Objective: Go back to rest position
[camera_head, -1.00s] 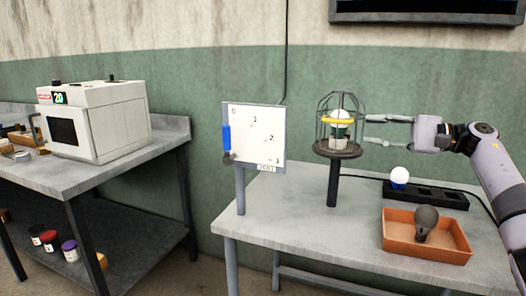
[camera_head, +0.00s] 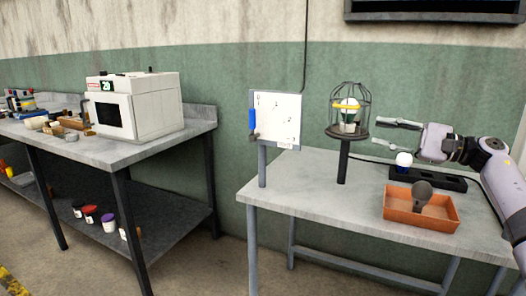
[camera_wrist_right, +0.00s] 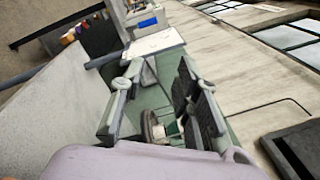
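My right gripper (camera_head: 388,131) reaches in from the right in the head view. Its two fingers are spread apart with nothing between them, just right of the wire cage (camera_head: 337,103). In the right wrist view the gripper (camera_wrist_right: 155,98) also shows open and empty, with the round cage stand partly visible beyond the fingers. My left gripper is in neither view.
An orange tray (camera_head: 392,212) with a dark grey bulb (camera_head: 421,193) lies on the right table. Behind it is a black strip (camera_head: 455,183) with a white-and-blue bulb (camera_head: 404,160). A panel (camera_head: 277,118) stands left of the cage. A white oven (camera_head: 150,108) sits on the left bench.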

